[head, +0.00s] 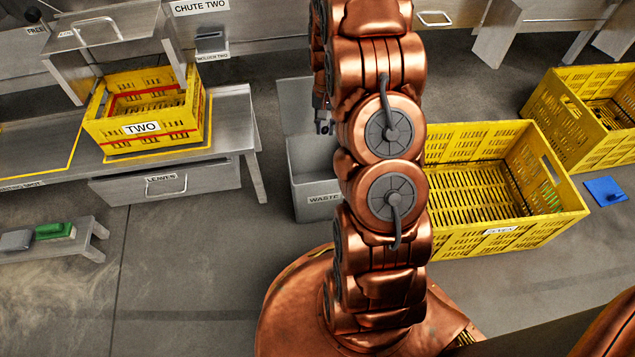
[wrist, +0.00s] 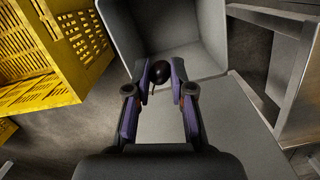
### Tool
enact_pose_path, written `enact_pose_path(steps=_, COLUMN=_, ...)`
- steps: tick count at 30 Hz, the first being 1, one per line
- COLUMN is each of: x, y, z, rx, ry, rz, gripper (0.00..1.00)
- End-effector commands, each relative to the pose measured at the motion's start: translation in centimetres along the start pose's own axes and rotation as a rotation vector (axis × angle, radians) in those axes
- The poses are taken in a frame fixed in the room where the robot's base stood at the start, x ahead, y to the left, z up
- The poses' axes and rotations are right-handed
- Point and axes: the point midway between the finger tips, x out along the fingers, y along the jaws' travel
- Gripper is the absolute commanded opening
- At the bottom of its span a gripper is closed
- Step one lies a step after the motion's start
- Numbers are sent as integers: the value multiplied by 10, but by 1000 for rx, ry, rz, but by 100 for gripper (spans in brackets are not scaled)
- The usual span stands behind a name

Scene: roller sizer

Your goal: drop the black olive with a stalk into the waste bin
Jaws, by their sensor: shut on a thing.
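My gripper (wrist: 161,75) is shut on a dark round olive (wrist: 160,72) at its fingertips in the wrist view. In the head view the bin (head: 316,196), labelled WASTE, stands on the floor, partly hidden behind my arm. My gripper (head: 323,128) also shows there, small and partly hidden, over the bin's opening. The olive cannot be made out in the head view.
A large yellow crate (head: 545,218) stands right of my arm, with another crate (head: 570,150) behind it. A yellow crate labelled TWO (head: 100,132) sits on the steel bench (head: 233,110) at left. A blue cloth-like item (head: 606,191) lies on the floor at right.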

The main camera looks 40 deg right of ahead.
Motion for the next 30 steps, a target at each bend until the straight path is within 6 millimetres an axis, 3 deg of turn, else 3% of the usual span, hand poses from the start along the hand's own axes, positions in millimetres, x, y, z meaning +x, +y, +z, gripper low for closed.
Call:
enact_pose_path(steps=8, x=16, y=1, z=-2, rx=2, ry=-1, rz=0, gripper=11)
enact_pose_path(steps=19, x=53, y=1, z=-6, rx=1, ry=-1, rz=1, gripper=11)
enact_pose_path(steps=30, x=59, y=0, z=-7, rx=1, ry=1, rz=0, gripper=11)
